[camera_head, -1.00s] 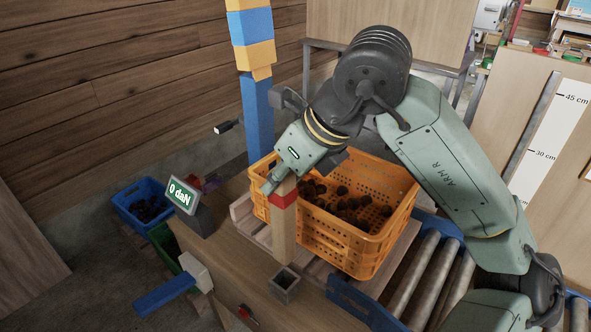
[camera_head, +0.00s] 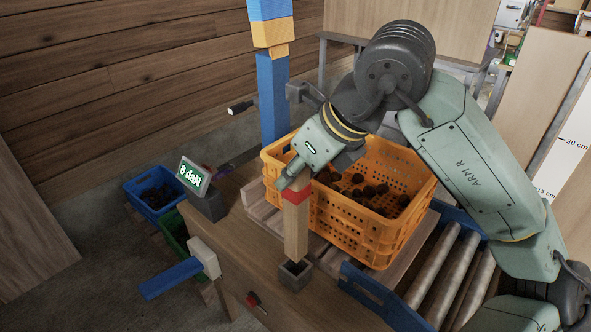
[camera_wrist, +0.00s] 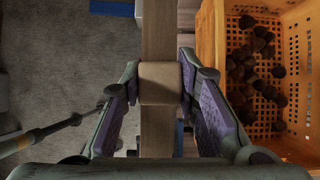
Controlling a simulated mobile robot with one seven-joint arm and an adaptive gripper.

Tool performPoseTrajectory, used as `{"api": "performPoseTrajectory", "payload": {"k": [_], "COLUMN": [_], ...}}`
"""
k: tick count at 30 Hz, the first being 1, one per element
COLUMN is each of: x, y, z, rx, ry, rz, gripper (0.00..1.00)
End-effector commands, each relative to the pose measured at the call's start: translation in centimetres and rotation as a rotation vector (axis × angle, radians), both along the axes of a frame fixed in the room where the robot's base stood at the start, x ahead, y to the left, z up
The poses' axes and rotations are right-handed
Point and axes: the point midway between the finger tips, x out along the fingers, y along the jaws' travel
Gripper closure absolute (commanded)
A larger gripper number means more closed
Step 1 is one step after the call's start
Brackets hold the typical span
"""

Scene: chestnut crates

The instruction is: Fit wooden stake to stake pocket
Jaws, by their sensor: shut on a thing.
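A pale wooden stake (camera_head: 296,232) with a red band near its top stands about upright in my gripper (camera_head: 292,180). My gripper is shut on its upper end; the wrist view shows the jaws (camera_wrist: 160,88) on both sides of the stake (camera_wrist: 160,82). The stake pocket (camera_head: 295,278) is a small grey square socket at the table's front edge. The stake's lower end overlaps the back of the pocket's rim in the head view. I cannot tell whether it is inside the mouth or just above or behind it.
An orange crate (camera_head: 388,240) of chestnuts stands close behind and right of the stake. A display (camera_head: 194,175) reading 0 daN is to the left. A blue lever (camera_head: 172,278) sticks out at front left. A roller conveyor (camera_head: 440,280) lies right.

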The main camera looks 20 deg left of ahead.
Motion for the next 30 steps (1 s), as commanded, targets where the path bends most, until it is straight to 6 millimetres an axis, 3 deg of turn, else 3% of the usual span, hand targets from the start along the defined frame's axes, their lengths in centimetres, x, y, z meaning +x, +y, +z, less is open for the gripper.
{"api": "performPoseTrajectory", "payload": {"k": [1, 6, 30], "x": [0.01, 0.00, 0.01], "y": [-0.01, 0.01, 0.02], "z": [-0.94, -1.71, -1.83], "rx": [0.000, 0.001, 0.000], "ry": [-0.001, -0.001, -0.002], "rz": [-0.001, -0.001, -0.001], "gripper": [1.00, 1.00, 1.00]}}
